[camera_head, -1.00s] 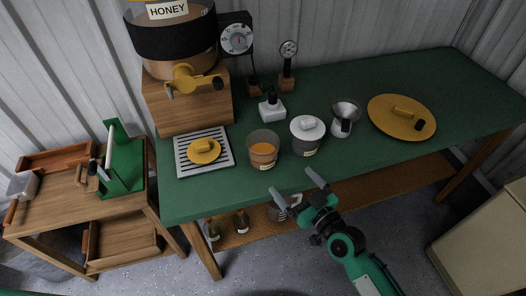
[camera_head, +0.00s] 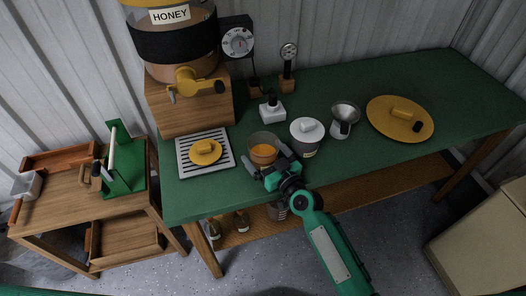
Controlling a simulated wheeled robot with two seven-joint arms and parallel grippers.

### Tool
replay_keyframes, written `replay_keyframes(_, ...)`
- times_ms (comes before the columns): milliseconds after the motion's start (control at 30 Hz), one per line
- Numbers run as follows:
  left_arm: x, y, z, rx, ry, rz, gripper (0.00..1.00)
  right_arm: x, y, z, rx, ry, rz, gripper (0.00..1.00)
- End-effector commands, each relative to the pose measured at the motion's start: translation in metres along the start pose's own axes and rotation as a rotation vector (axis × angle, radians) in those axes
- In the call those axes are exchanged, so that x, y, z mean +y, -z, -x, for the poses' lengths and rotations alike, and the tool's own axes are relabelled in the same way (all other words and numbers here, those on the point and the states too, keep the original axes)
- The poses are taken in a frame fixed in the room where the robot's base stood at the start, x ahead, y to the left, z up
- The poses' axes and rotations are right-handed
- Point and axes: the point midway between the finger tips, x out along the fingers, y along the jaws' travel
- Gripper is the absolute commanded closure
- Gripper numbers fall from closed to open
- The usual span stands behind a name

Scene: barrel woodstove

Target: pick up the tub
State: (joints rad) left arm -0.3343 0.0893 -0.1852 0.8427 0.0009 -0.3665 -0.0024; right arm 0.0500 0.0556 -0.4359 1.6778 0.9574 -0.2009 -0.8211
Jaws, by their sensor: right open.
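The tub (camera_head: 262,151), clear-walled with orange-amber contents and no lid on it, stands upright on the green bench top near its front edge. My right gripper (camera_head: 267,158) is at the tub's front, open, with one finger on its left side and the other on its right. The gripper hides the lower front of the tub. I cannot tell whether the fingers touch it. My left gripper is not in view.
A white-lidded jar (camera_head: 306,134) stands close to the right finger. A slotted tray (camera_head: 183,161) with a small yellow lid (camera_head: 205,152) lies left of the tub. The honey tank (camera_head: 172,50) stands behind. A metal cup (camera_head: 342,122) and large yellow lid (camera_head: 385,122) are farther right.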

Motion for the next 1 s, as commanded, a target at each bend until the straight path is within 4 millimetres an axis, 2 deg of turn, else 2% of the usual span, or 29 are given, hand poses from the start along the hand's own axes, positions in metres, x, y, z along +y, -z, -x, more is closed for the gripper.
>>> replay_keyframes(267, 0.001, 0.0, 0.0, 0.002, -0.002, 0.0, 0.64, 0.0, -0.001, -0.003, -0.001, 0.0, 0.0, 0.0)
replay_keyframes(500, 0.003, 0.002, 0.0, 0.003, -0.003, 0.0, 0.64, 0.0, -0.001, -0.003, -0.001, 0.0, 0.0, 0.47)
replay_keyframes(533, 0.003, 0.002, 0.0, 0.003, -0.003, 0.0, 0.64, 0.0, 0.0, -0.003, 0.001, 0.0, 0.0, 0.5)
replay_keyframes(833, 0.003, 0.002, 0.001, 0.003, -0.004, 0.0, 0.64, 0.0, 0.002, -0.001, 0.001, 0.0, 0.0, 0.5)
replay_keyframes(1000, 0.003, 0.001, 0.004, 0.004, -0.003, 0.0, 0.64, -0.001, 0.013, 0.008, 0.002, 0.0, 0.0, 0.5)
